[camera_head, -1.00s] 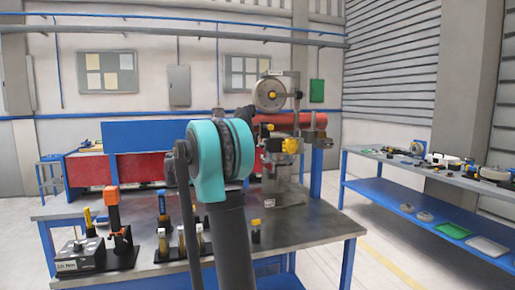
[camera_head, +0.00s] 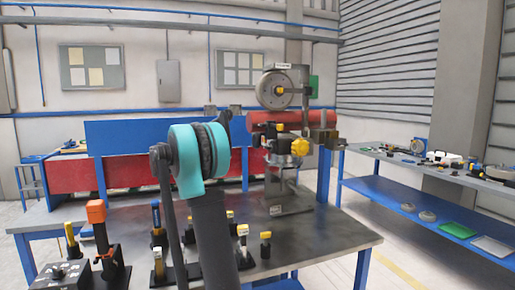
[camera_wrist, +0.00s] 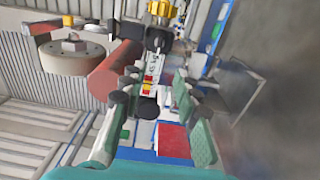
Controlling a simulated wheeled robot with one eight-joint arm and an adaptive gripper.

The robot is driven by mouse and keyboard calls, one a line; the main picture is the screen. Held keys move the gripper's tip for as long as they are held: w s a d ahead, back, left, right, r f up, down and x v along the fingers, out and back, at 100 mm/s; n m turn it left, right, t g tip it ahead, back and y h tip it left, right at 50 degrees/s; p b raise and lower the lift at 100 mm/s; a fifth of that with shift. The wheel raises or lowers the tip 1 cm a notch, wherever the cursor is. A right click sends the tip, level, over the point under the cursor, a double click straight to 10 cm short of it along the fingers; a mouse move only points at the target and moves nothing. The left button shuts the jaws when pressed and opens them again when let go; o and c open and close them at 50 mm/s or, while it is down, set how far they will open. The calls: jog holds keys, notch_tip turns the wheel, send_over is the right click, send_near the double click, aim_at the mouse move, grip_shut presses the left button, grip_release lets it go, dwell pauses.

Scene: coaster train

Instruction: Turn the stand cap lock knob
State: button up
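The stand (camera_head: 287,178) rises from the back right of the workbench (camera_head: 330,232). It carries a large yellow knob (camera_head: 299,147) and a smaller yellow knob (camera_head: 280,125), and a grey wheel (camera_head: 275,90) sits above. I cannot tell for certain which knob is the cap lock knob. The wrist view shows a yellow knob (camera_wrist: 161,8) at the top and the grey wheel at upper left, both tilted. My gripper (camera_wrist: 155,98) appears open and empty, with green pads on the right; the stand shows beyond its fingers.
A red cylinder (camera_head: 258,117) lies behind the stand. Upright tools, including an orange-topped one (camera_head: 96,212), and a grey box (camera_head: 62,275) stand at the bench's left front. A small yellow-topped piece (camera_head: 265,238) stands before the stand. A side shelf (camera_head: 375,190) is at right.

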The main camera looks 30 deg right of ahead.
aim_at(268, 147)
jog(key=x, duration=1.7)
jog(key=shift+w+d, duration=0.2)
jog(key=shift+d, duration=0.05)
grip_shut()
